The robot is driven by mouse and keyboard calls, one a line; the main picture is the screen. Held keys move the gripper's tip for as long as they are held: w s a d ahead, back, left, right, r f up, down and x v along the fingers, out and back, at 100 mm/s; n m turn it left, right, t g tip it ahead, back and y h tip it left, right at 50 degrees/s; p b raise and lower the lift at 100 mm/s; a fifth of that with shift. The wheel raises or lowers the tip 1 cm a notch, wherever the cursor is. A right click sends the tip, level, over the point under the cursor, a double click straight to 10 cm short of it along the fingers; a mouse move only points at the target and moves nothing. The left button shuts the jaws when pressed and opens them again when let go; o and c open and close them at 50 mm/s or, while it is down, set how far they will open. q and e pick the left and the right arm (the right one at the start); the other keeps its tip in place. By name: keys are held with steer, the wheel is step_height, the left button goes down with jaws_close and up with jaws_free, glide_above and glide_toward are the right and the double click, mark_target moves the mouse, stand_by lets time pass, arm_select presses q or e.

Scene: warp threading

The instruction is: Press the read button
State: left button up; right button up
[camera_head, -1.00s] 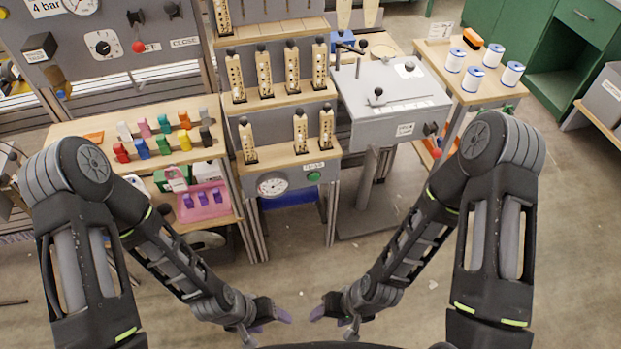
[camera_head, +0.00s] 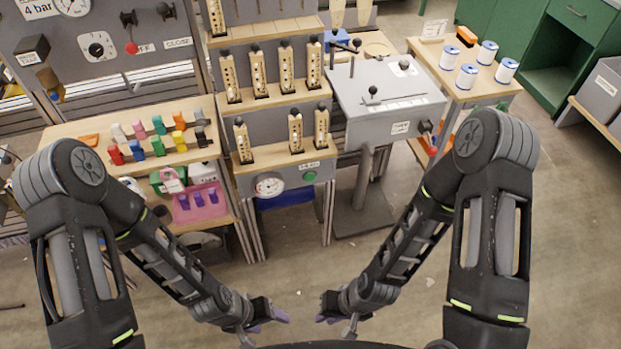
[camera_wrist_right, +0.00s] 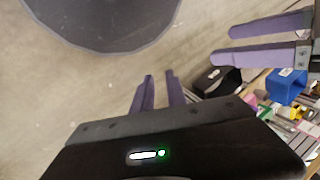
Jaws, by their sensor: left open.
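A round green button (camera_head: 310,177) sits on the grey front panel of the middle wooden rack, right of a round white gauge (camera_head: 269,185). A small label above the button is too small to read. My left gripper (camera_head: 284,311) is low in the head view, well in front of and below the panel. It is open and empty, and also shows in the right wrist view (camera_wrist_right: 222,45). My right gripper (camera_head: 322,305) is close by, facing it. In the right wrist view its two purple fingers (camera_wrist_right: 158,74) stand apart with bare floor between them. Neither gripper touches the button.
The middle rack (camera_head: 275,98) holds several upright wooden pieces. A left table (camera_head: 75,150) carries coloured blocks and, below, a pink tray (camera_head: 203,212). A grey machine (camera_head: 385,120) and a side table with white spools (camera_head: 467,77) stand right. Floor before the rack is clear.

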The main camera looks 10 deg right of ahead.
jaws_close()
stand_by(1.0)
